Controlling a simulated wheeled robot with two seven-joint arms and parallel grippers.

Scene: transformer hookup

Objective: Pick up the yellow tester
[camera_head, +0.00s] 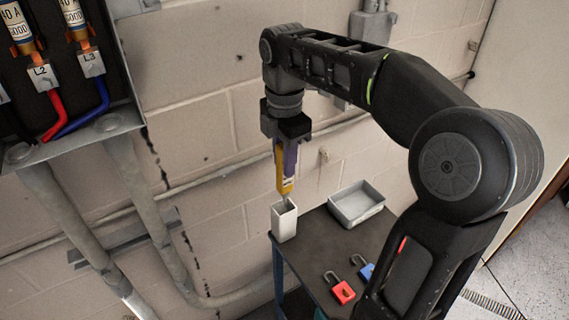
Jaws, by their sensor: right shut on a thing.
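The yellow tester (280,172) hangs upright below my right gripper (286,143), with its thin tip pointing down. The right gripper is shut on the tester's upper part; a purple-grey finger shows beside it. The tester is above a white open-topped holder (284,223) at the left corner of a dark cart top (318,236). Its tip is at the holder's opening; I cannot tell whether it is still slightly inside. My left gripper is not in view.
A grey tray (356,204) stands on the cart, right of the holder. A red padlock (341,290) and a blue padlock (365,270) lie nearer. An open electrical cabinet (75,70) with fuses and cables is at upper left, with pipes (150,215) below.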

